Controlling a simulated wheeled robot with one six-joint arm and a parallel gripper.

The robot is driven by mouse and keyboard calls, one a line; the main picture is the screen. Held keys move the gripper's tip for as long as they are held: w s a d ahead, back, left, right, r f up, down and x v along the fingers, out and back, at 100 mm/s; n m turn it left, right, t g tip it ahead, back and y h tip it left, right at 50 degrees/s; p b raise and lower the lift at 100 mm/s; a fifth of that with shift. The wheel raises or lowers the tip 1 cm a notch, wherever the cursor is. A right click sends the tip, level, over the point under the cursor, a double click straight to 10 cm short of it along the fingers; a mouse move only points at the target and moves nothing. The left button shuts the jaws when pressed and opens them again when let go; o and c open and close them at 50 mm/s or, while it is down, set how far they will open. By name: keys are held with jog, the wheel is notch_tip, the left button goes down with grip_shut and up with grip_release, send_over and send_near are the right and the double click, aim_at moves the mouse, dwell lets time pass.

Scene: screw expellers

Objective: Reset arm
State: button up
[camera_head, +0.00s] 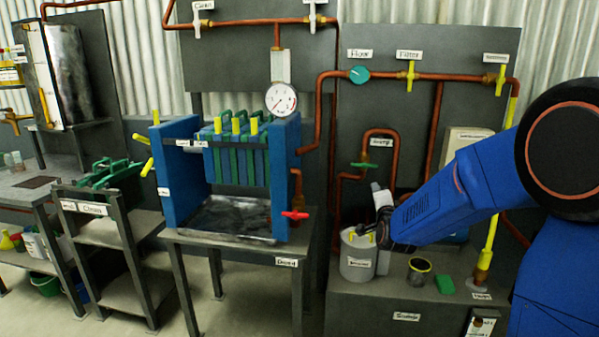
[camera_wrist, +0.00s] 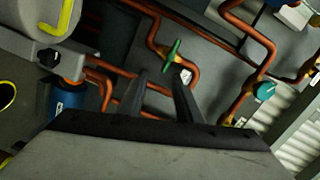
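My blue arm (camera_head: 450,195) reaches in from the right in the head view. My gripper (camera_head: 378,195) is over the right-hand bench, beside and above a light grey bucket (camera_head: 357,262); the arm's end partly covers what is behind it. In the wrist view my gripper (camera_wrist: 158,80) shows two dark fingers standing apart with nothing held between them. Beyond the fingertips is a green valve handle (camera_wrist: 172,50) on copper pipes, apart from the fingers.
The bench (camera_head: 350,305) also holds a dark cup with a yellow rim (camera_head: 419,270) and a green block (camera_head: 445,285). A filter press (camera_head: 235,160) stands to the left. Copper pipes and a teal valve (camera_head: 358,75) run along the back panel.

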jog(key=s+f+n+g, duration=0.2)
jog(key=s+n+g, duration=0.2)
jog(key=s, duration=1.2)
jog(key=s+d+f+n+g+y, duration=0.1)
jog(key=s+n+g, duration=0.3)
jog(key=s, duration=1.3)
jog(key=s+d+f+n+g, duration=0.1)
jog(key=s+f+n+g, duration=0.2)
jog(key=s+n, duration=0.4)
jog(key=s+g, duration=0.1)
jog(key=s, duration=0.8)
jog(key=shift+s+f+n+g+y, duration=0.3)
jog(key=shift+g, duration=0.1)
